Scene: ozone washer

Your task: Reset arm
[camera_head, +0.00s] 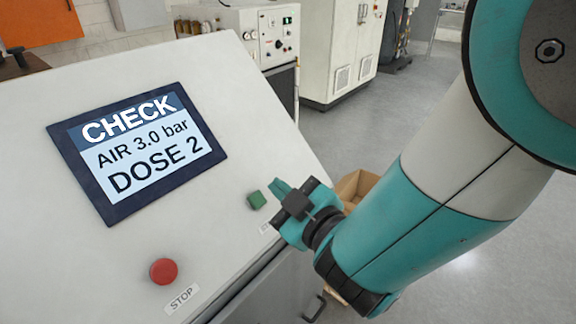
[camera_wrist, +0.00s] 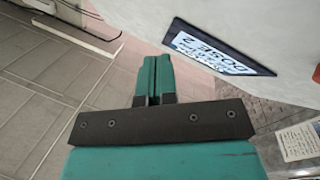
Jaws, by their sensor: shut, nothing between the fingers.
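My gripper (camera_head: 283,191) is at the right edge of the sloped white console (camera_head: 120,245), close to a green button (camera_head: 256,199). In the wrist view my gripper (camera_wrist: 153,65) shows two green fingers pressed together with nothing between them. I cannot tell from these views whether the gripper touches the console. My arm comes in from the upper right of the head view. The console's screen (camera_head: 137,152) reads "CHECK, AIR 3.0 bar, DOSE 2". The screen also shows in the wrist view (camera_wrist: 220,50), at the upper right.
A red button (camera_head: 163,271) with a STOP label (camera_head: 182,299) is on the console's lower part. A cardboard box (camera_head: 356,186) is on the floor behind my gripper. White cabinets (camera_head: 338,45) stand at the back. Grey floor (camera_head: 432,100) is open to the right.

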